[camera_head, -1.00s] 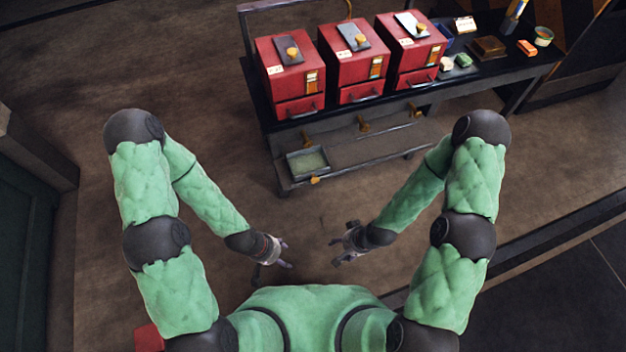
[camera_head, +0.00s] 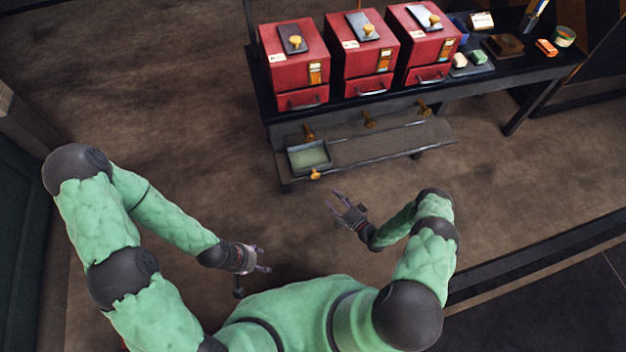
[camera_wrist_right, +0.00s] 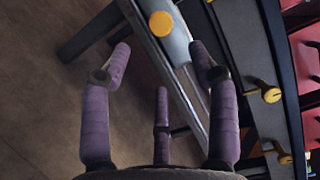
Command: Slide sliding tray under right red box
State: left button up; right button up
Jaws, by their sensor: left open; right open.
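The sliding tray (camera_head: 325,164) is a shallow grey tray with a yellow knob (camera_head: 315,175) on its front, at the left end of the lower shelf, below the left red box (camera_head: 290,65). The right red box (camera_head: 423,46) stands on the table top farther right. My right gripper (camera_head: 340,203) is open and empty, in front of and below the tray. In the right wrist view its purple fingers (camera_wrist_right: 160,75) are spread, with a yellow knob (camera_wrist_right: 161,24) beyond them. My left gripper (camera_head: 264,260) is open and empty, low near my body.
A middle red box (camera_head: 360,60) stands between the other two. The shelf right of the tray looks clear. Small items and a brown block (camera_head: 503,46) lie on the table's right part.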

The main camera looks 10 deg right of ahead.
aim_at(317, 177)
jog(key=b+x, duration=0.2)
jog(key=x, duration=0.8)
jog(key=shift+w+a+b, duration=0.15)
jog(key=shift+w+b, duration=0.15)
grip_shut()
